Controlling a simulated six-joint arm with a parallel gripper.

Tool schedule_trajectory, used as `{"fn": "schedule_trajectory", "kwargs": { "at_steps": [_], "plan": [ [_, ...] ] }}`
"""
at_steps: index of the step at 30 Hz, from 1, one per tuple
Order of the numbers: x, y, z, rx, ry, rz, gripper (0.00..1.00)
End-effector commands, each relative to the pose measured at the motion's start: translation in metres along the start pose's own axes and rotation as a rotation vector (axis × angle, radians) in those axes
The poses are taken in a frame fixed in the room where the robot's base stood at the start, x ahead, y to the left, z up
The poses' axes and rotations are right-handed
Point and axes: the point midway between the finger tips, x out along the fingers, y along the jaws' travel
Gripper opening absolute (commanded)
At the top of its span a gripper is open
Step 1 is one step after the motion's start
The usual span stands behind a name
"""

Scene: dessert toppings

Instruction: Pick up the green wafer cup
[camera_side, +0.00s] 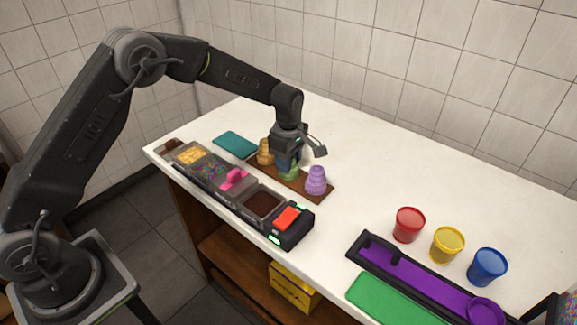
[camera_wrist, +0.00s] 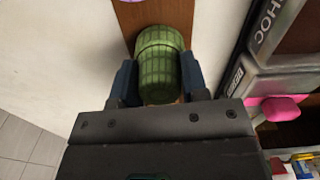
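The green wafer cup (camera_wrist: 160,68) stands between my gripper's two blue fingers in the wrist view, with a finger against each side. My gripper (camera_wrist: 160,85) appears shut on it with no clear gap. In the side view my gripper (camera_side: 288,158) points down over the cup, and only the cup's lower part (camera_side: 289,172) shows below the fingers. The cup is on or just above the brown wooden board (camera_side: 308,187); I cannot tell if it touches. An orange-tan cup (camera_side: 265,150) and a purple cup (camera_side: 316,181) stand on either side of it.
A black topping rack (camera_side: 290,234) with several bins runs along the front. A pink scoop (camera_side: 234,178) sits in it. A teal mat (camera_side: 235,145) lies behind. Red (camera_side: 409,224), yellow (camera_side: 447,244) and blue (camera_side: 487,266) tubs stand right. The white counter behind the board is clear.

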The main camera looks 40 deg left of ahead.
Motion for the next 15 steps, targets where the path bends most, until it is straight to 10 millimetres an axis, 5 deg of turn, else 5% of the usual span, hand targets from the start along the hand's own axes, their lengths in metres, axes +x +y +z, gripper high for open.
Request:
{"fn": "schedule_trajectory", "kwargs": {
  "at_steps": [15],
  "plan": [
    [-0.0033,0.0001,0.0,0.0,0.0,0.0,0.27]
  ]
}}
